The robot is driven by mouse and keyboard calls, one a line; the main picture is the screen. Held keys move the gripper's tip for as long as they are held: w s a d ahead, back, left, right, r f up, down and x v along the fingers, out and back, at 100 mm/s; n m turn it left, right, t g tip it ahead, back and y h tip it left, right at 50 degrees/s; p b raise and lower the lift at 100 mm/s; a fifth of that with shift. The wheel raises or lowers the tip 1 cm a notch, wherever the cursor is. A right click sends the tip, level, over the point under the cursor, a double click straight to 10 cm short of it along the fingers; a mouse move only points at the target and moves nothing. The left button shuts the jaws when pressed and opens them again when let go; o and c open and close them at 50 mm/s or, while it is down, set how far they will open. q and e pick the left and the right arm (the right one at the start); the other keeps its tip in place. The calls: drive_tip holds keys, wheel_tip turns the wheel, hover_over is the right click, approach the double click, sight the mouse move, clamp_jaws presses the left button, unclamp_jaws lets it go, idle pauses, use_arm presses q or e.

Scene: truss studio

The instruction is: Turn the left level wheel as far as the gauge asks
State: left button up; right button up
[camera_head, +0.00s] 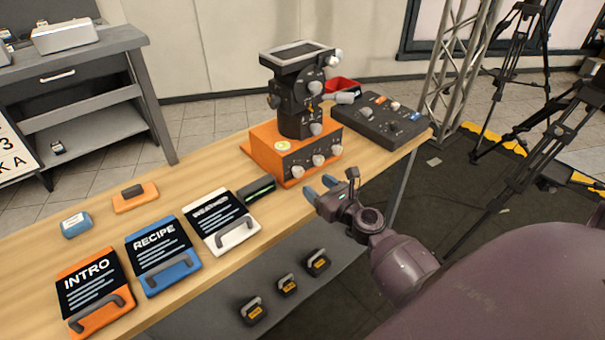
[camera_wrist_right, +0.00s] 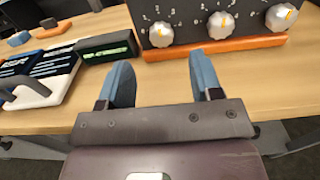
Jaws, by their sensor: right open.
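An orange box with a black front panel (camera_head: 304,164) stands on the wooden table. Its front carries a row of three silver knobs. The left knob (camera_head: 297,172) also shows in the right wrist view (camera_wrist_right: 160,34), with a yellow mark and a printed scale around it. A small dark box with a lit green display (camera_head: 257,190) lies left of the panel; its text is too small to read. My right gripper (camera_head: 320,188) is open and empty, in front of the panel and apart from the knobs. My left gripper is not in view.
A dark camera head (camera_head: 301,100) stands on the orange box. A grey control console (camera_head: 381,119) is behind it to the right, beside a red tray (camera_head: 343,86). Three cards, including a white one (camera_head: 228,234), lie left. Bare table (camera_head: 275,212) lies before the panel.

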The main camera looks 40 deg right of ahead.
sight(300, 173)
drive_tip(key=w, duration=0.6)
drive_tip(key=shift+w+a, duration=0.25)
drive_tip(key=shift+w, duration=0.1)
drive_tip(key=c, duration=0.9)
